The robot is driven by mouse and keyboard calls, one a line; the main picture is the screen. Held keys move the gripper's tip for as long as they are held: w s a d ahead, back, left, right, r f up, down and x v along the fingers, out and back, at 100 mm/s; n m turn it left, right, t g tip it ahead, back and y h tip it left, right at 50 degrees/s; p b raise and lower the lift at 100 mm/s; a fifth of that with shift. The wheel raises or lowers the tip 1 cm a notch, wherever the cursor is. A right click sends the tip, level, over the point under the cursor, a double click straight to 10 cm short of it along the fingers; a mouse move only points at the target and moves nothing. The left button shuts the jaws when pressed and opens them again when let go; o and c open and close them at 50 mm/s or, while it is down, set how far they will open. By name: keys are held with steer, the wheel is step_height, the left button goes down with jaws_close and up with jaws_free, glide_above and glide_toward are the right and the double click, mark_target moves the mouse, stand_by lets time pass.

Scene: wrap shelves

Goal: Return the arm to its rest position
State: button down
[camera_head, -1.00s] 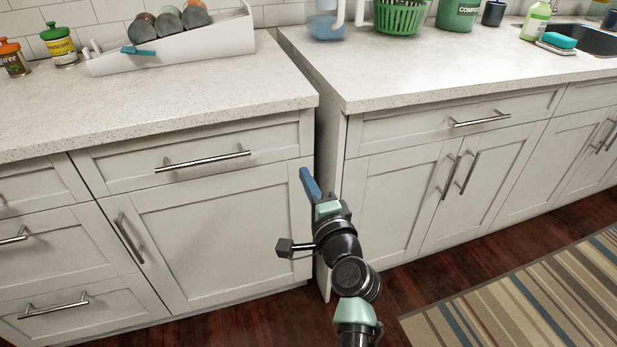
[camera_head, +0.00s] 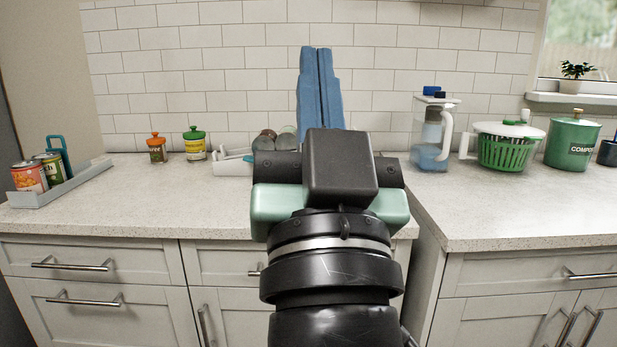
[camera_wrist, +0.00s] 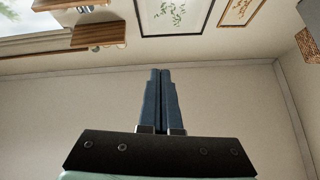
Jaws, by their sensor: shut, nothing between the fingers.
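My gripper (camera_head: 320,90) is raised upright in the middle of the head view, in front of the counter and the tiled wall. Its two blue fingers are together with nothing between them. My black and pale green wrist stands below them and hides part of the counter. In the wrist view the shut fingers (camera_wrist: 160,100) point up the picture against a plain pale wall, touching nothing.
The left counter (camera_head: 120,205) holds a grey tray with cans (camera_head: 60,182), two spice jars and a white rack (camera_head: 232,163) partly behind my wrist. The right counter (camera_head: 500,215) holds a water pitcher (camera_head: 432,135), a green spinner (camera_head: 505,148) and a compost bin (camera_head: 573,143). A gap separates the counters.

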steer(key=s+r+t+h+p, duration=0.1)
steer(key=s+r+t+p, duration=0.15)
steer(key=s+r, duration=0.4)
step_height(320, 180, up, 25)
steer(key=p, duration=2.5)
steer(key=shift+w+a+n+g, duration=0.35)
steer(key=shift+w+n+g, duration=0.05)
steer(key=shift+w+g, duration=0.05)
